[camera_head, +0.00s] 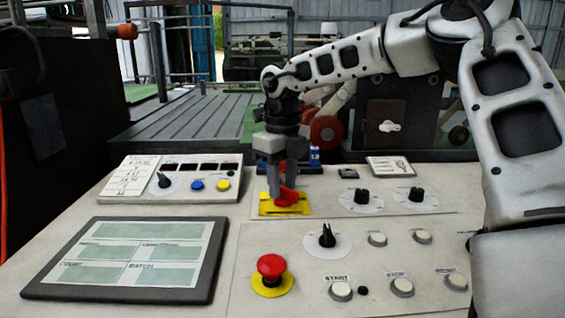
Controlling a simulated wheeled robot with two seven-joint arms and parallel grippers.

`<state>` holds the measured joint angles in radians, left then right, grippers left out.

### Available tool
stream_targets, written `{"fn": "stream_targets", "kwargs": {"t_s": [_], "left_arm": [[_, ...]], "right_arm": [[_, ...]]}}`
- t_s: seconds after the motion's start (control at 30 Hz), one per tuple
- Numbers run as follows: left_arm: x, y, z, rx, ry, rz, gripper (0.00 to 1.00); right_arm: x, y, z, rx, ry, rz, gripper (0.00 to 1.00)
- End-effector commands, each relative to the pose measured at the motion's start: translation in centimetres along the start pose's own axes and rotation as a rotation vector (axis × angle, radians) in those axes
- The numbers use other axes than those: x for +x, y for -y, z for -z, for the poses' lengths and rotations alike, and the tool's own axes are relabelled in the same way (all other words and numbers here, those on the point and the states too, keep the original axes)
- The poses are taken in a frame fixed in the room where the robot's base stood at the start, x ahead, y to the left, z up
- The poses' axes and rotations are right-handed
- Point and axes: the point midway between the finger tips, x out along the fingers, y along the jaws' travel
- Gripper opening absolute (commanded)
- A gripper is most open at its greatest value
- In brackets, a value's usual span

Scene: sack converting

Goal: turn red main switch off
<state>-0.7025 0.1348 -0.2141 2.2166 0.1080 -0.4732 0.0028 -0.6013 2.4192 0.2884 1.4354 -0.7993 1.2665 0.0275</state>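The red main switch (287,197) is a red rotary handle on a yellow plate (268,209), on the panel near the middle of the picture. My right gripper (282,187) points down at it from above. One finger is at the left side of the red handle and the other is just behind its upper part. The fingers are a little apart, but I cannot tell whether they press on the handle. My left gripper is not in view.
A red mushroom button (270,267) on a yellow base stands in front of the switch. Black knobs (362,196) are to its right, and white push buttons (341,291) are at the front right. A tilted screen (128,258) and a small raised box (181,177) are on the left.

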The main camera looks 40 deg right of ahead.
Motion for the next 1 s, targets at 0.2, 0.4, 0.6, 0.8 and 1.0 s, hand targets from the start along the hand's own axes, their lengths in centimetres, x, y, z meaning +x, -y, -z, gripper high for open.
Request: {"fn": "stream_targets", "kwargs": {"t_s": [0.2, 0.4, 0.6, 0.8, 1.0], "left_arm": [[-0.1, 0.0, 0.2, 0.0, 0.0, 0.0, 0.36], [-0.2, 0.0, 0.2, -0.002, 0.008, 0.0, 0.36], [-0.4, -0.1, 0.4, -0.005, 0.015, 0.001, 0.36], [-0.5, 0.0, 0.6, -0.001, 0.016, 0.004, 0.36], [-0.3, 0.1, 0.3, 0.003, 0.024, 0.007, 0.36]], "right_arm": [[-3.4, 0.0, -0.1, 0.001, 0.007, 0.002, 0.33], [-8.4, 0.0, -0.1, 0.001, 0.008, 0.002, 0.33], [-12.8, 0.0, -0.1, 0.001, 0.006, 0.003, 0.33], [-15.3, 0.0, 0.0, 0.0, 0.004, 0.001, 0.33], [-15.9, 0.0, 0.0, -0.002, 0.003, 0.0, 0.33]]}}
